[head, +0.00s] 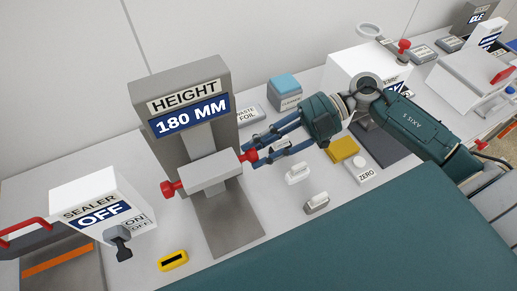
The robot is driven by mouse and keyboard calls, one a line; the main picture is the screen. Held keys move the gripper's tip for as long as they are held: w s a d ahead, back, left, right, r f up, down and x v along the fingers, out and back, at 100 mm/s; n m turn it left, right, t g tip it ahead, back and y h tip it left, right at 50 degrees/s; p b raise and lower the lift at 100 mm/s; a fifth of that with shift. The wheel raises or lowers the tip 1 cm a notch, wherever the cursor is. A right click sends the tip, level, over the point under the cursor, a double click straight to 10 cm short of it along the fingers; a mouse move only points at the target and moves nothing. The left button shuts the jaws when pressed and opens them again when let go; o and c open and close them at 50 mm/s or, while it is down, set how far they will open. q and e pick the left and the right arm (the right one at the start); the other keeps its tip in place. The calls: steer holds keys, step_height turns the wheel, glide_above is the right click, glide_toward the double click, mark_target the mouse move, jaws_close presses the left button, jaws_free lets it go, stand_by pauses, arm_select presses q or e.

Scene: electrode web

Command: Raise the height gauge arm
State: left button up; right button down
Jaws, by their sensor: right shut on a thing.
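The height gauge (182,95) stands at the centre left, a grey column on a grey base with a "HEIGHT" label and a display reading "180 MM". Its light grey arm (208,172) sticks out from the front of the column, above the base plate. A red knob (169,188) is on the arm's left side, and a second red knob (250,155) is on its right side. My right gripper (258,150) comes in from the right and is shut on the right red knob, which its fingers partly hide. My left gripper is not in view.
A sealer (85,190) reading "OFF" stands at the left, with a yellow-rimmed piece (173,260) near it. Right of the gauge are small grey-white blocks (297,173), a "ZERO" button (362,169), a yellow pad (342,149) and a blue cleaning block (285,86).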

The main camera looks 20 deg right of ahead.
arm_select(q)
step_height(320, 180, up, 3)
steer(key=shift+p, duration=0.9)
arm_select(e)
step_height(320, 180, up, 4)
steer(key=shift+f, duration=0.15)
steer(key=c, duration=1.4)
jaws_free()
steer(key=shift+o, duration=0.2)
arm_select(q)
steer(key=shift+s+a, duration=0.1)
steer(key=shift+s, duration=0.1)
arm_select(e)
steer(key=shift+d, duration=0.2)
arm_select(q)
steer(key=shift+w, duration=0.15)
arm_select(e)
steer(key=v, duration=1.1)
steer(key=shift+d, duration=0.35)
steer(key=shift+s, duration=0.15)
